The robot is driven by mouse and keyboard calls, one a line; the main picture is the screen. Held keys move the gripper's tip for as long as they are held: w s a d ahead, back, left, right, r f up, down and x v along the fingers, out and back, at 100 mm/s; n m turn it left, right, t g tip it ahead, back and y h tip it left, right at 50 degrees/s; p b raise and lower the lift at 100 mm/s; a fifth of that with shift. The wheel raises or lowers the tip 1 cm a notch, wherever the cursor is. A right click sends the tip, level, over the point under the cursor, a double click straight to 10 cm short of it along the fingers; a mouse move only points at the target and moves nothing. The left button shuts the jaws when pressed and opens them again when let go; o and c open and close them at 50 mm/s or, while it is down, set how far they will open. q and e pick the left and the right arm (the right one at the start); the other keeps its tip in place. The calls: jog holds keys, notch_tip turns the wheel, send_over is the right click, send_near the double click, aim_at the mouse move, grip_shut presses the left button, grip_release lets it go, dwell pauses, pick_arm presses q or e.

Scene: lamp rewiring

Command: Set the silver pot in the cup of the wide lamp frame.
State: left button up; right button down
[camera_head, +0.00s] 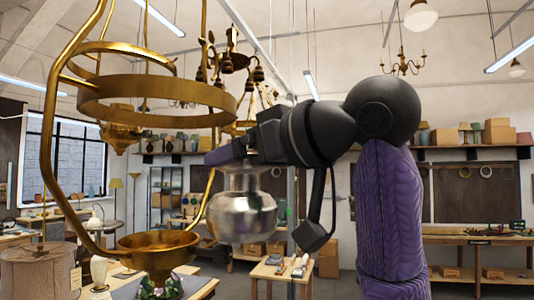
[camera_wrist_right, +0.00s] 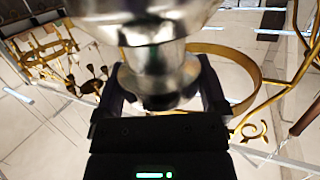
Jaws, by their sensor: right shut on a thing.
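The silver pot (camera_head: 241,207) is a shiny round vessel with a narrow neck, held upright in the air. My right gripper (camera_head: 228,157) is shut on its neck from above. The right wrist view shows the pot (camera_wrist_right: 140,25) close up, with the gripper (camera_wrist_right: 160,92) around the neck. The nearest brass lamp frame (camera_head: 47,150), which looks like the wide one, hangs at the left with a broad ring (camera_head: 150,88). Its cup (camera_head: 158,257) is at the bottom, lower and left of the pot. The cup's inside looks empty. The left gripper is out of view.
A second brass frame with its own ring and cup (camera_head: 121,136) hangs behind. The near frame's curved arm (camera_head: 206,200) rises between cup and pot. Below are a lampshade (camera_head: 40,272) and a bench (camera_head: 205,287). More workbenches (camera_head: 480,238) stand farther back.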

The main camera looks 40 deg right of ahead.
jog(key=shift+w+a+f+p, duration=0.2)
jog(key=shift+w+a+f, duration=0.35)
jog(key=shift+w+a, duration=0.9)
jog(key=shift+w+a+f+p, duration=0.15)
jog(key=shift+w+a+f, duration=0.4)
jog(key=shift+w+a, duration=0.9)
jog(key=shift+w+a+f+p, duration=0.2)
jog(key=shift+w+a+f, duration=0.55)
jog(key=shift+w, duration=1.2)
jog(key=shift+a, duration=0.2)
grip_release()
jog(key=shift+s, duration=0.1)
